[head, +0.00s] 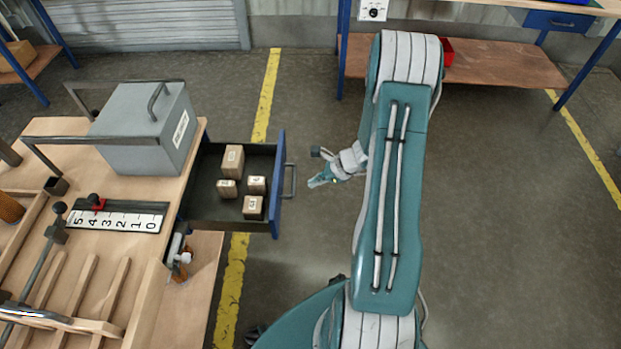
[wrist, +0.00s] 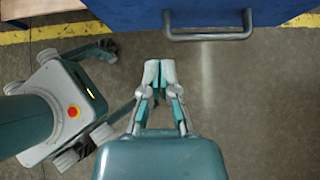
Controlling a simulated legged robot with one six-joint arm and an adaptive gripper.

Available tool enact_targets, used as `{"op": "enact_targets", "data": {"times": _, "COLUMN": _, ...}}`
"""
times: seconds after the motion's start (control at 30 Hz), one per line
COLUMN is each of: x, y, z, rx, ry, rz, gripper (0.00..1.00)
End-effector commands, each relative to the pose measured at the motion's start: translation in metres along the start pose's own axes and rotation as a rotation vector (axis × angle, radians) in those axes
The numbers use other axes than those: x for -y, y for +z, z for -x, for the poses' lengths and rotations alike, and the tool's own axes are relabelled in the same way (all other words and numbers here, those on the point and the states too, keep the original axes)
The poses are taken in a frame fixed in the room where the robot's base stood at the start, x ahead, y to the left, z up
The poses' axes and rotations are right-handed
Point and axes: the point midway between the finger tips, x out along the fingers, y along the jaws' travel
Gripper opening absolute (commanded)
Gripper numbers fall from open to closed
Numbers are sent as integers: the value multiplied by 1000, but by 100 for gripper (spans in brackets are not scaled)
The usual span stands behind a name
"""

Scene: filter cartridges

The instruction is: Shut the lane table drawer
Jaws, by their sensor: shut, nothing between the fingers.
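The lane table (head: 192,165) stands at the left in the head view, and its drawer (head: 232,222) is pulled out to the right. The drawer has a dark inside, a blue front (head: 279,180) and a grey bar handle (head: 292,181). Several small labelled tan boxes stand in it. In the wrist view the blue front (wrist: 200,12) and the handle (wrist: 209,38) show at the top. My gripper (head: 314,183) is just right of the handle, apart from it. In the wrist view my gripper (wrist: 159,66) is shut and empty, left of and below the handle.
A grey box with a handle (head: 145,130) and a numbered scale strip (head: 115,220) are on the tabletop. A metal rail frame (head: 110,138) passes near the grey box. Another table with a lower shelf (head: 490,65) stands at the back right. The floor right of the drawer is open.

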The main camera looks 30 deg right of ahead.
Motion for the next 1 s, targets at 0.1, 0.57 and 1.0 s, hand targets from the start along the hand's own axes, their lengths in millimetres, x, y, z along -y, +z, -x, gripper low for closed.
{"op": "enact_targets", "data": {"times": 0.1, "x": -1, "y": 0, "z": -24, "rx": -1, "ry": 5, "rz": 1, "gripper": 0}}
{"op": "enact_targets", "data": {"times": 0.57, "x": -1, "y": 23, "z": -88, "rx": -1, "ry": 2, "rz": 5, "gripper": 0}}
{"op": "enact_targets", "data": {"times": 1.0, "x": 0, "y": 29, "z": -93, "rx": -1, "ry": 0, "rz": 3, "gripper": 0}}
